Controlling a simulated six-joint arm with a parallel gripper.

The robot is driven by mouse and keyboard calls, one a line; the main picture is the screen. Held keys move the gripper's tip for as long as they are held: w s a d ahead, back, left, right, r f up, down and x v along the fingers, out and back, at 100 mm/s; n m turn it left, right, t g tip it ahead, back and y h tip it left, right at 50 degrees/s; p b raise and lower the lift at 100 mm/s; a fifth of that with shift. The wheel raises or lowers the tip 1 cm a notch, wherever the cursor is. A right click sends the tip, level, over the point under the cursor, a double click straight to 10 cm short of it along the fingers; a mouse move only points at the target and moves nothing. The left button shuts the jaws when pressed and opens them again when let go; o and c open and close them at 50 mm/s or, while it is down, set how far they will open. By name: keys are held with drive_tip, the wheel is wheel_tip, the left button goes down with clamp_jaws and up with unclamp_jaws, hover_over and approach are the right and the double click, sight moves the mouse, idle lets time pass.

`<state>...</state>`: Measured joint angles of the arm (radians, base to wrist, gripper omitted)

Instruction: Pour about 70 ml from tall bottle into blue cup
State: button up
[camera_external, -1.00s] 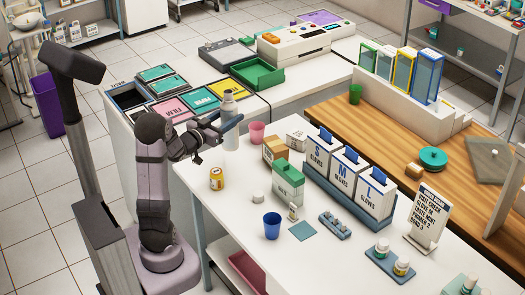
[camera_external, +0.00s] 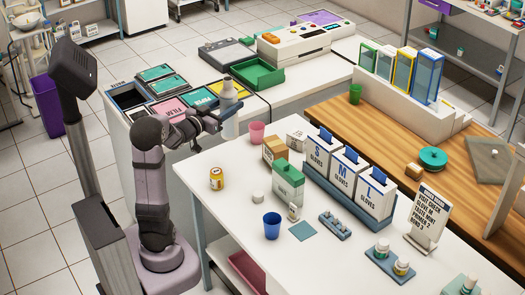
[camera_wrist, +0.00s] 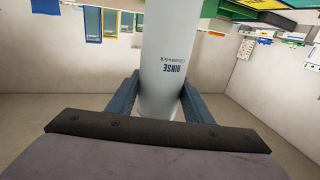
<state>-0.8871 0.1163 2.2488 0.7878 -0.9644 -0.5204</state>
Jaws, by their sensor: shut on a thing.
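The tall bottle (camera_external: 229,112) is white with a grey cap and stands upright in my gripper (camera_external: 222,118), above the far left part of the white table. In the wrist view, the bottle (camera_wrist: 165,60) shows its "RINSE" label upside down. The gripper's two blue-grey fingers (camera_wrist: 160,100) are shut on its sides. The blue cup (camera_external: 272,226) stands upright on the table near its front edge, well in front of and to the right of the bottle. What is inside the cup is too small to tell.
A pink cup (camera_external: 257,132) stands just right of the bottle. Glove boxes (camera_external: 348,182) are farther right. The table left of the blue cup is clear.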

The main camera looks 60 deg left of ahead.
drive_tip(key=shift+d+r, duration=0.2)
drive_tip(key=shift+r, duration=0.2)
drive_tip(key=d+m+g+h+p, duration=0.2)
drive_tip(key=d+m+h+p, duration=0.9)
drive_tip(key=d, duration=1.7)
wheel_tip(320, 180, down, 12)
drive_tip(key=n+h+b, duration=0.2)
drive_tip(key=b, duration=0.2)
drive_tip(key=shift+s+h, duration=0.3)
drive_tip(key=shift+s, duration=0.05)
drive_tip(key=shift+d+f, duration=0.1)
